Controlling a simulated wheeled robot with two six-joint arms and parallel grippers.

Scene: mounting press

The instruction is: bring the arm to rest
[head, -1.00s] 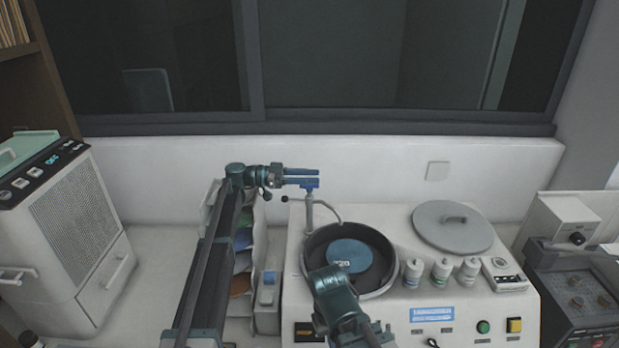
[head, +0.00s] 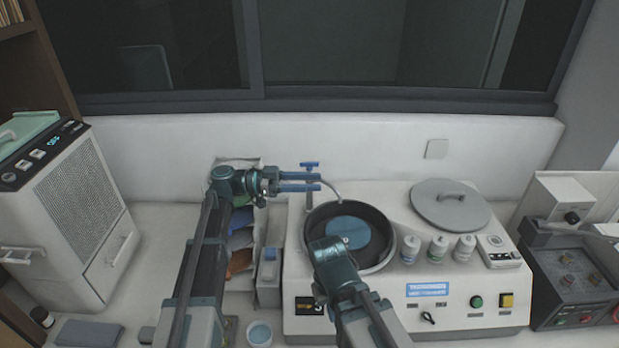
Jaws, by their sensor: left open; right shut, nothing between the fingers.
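My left arm reaches up from the bottom left. Its gripper (head: 318,181) points right, with its two blue fingers apart and nothing between them. The fingers are just in front of and below the blue tap handle (head: 309,165) in the picture; I cannot tell whether they touch the tap. My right arm comes in from the bottom, and its teal wrist and gripper end (head: 332,256) covers the front left rim of the round bowl. The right fingertips are hidden behind that wrist, and no held thing shows.
The white polishing machine (head: 460,312) carries a dark bowl (head: 378,220) with a blue disc (head: 350,232), a grey lid (head: 450,204) and several white bottles (head: 437,248). A white box unit (head: 75,205) stands left and a dark device (head: 575,285) right. A small cup (head: 260,333) is at the front.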

